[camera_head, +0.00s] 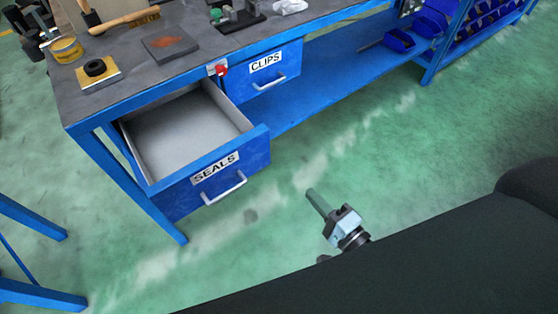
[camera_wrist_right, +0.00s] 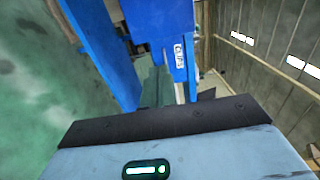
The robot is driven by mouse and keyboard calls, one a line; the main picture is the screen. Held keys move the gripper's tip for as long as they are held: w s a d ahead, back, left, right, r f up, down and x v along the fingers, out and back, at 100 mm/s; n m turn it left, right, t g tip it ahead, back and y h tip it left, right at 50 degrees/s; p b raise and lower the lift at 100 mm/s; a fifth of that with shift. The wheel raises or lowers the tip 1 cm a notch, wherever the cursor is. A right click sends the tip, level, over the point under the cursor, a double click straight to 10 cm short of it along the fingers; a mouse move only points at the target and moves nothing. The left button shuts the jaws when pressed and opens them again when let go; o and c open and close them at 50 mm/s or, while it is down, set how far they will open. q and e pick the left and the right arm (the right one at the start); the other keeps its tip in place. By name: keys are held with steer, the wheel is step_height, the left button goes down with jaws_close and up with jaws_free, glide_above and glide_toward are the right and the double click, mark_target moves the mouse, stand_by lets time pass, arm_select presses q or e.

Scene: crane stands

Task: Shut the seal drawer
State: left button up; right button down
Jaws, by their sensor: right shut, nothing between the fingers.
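The seal drawer (camera_head: 215,181) is blue, carries a SEALS label, and is pulled well out from the bench. Its grey inside looks empty. Its silver bar handle (camera_head: 225,190) is on the front. My right gripper (camera_head: 313,196) is shut and empty, to the right of the drawer front and apart from the handle. Its fingers also show in the right wrist view (camera_wrist_right: 155,87), pointing toward blue bench parts. My left gripper is not in view.
The CLIPS drawer (camera_head: 264,75) beside it is shut, with a red knob (camera_head: 221,70) near its left edge. The bench top (camera_head: 120,65) holds a brush, a yellow tin and several small parts. A blue lower shelf (camera_head: 330,80) runs right. Green floor is clear before the drawer.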

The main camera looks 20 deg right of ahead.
steer(key=shift+w+r, duration=0.1)
steer(key=p+x, duration=0.1)
steer(key=x, duration=1.3)
steer(key=shift+a, duration=0.15)
